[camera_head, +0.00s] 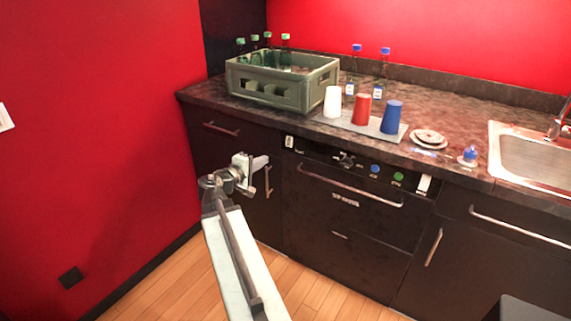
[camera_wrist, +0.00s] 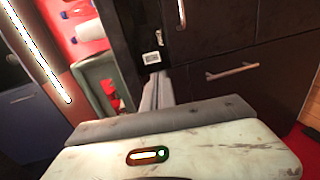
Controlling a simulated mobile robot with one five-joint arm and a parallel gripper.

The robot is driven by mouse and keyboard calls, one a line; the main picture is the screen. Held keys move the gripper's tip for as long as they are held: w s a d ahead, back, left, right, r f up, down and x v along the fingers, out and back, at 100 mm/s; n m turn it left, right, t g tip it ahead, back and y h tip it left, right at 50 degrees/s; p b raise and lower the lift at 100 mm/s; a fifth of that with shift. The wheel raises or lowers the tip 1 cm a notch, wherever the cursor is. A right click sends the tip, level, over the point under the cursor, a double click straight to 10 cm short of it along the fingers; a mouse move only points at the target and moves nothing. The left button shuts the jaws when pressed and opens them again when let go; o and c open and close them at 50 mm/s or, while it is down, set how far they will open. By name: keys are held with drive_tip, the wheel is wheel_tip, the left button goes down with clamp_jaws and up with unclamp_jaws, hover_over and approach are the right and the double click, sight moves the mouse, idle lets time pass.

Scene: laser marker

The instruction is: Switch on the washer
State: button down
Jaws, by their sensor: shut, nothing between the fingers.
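The washer (camera_head: 335,212) is a dark front built in under the counter, with a long bar handle. Its control strip (camera_head: 325,157) along the top carries a white label or switch at the left, a dark knob (camera_head: 346,160), a blue button (camera_head: 375,169), a green button (camera_head: 398,176) and a white piece (camera_head: 424,185) at the right. My gripper (camera_head: 263,161) is shut and empty, left of the washer and in front of the dark cabinet. In the wrist view my gripper (camera_wrist: 153,97) points toward the dark fronts, where a small white label (camera_wrist: 152,57) shows.
On the counter (camera_head: 455,130) stand a green crate (camera_head: 265,91) with bottles, a tray (camera_head: 345,124) with white, red and blue cups, two bottles, stacked plates (camera_head: 428,139) and a sink (camera_head: 530,157). Handles stick out from the cabinets. Wooden floor lies free in front.

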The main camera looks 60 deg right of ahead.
sight(288, 146)
drive_tip(key=shift+d+r, duration=0.1)
drive_tip(key=shift+r, duration=0.1)
drive_tip(key=shift+d, duration=0.1)
drive_tip(key=d, duration=0.4)
drive_tip(key=d+f+b, duration=0.1)
drive_tip(key=d, duration=0.4)
drive_tip(key=d+f, duration=0.1)
drive_tip(key=d, duration=0.3)
drive_tip(key=shift+s+d+f+b, duration=0.1)
drive_tip(key=shift+d+b, duration=0.2)
drive_tip(key=shift+b, duration=0.1)
drive_tip(key=shift+d+f, duration=0.2)
drive_tip(key=shift+d, duration=0.1)
drive_tip(key=shift+r, duration=0.1)
drive_tip(key=shift+a, duration=0.15)
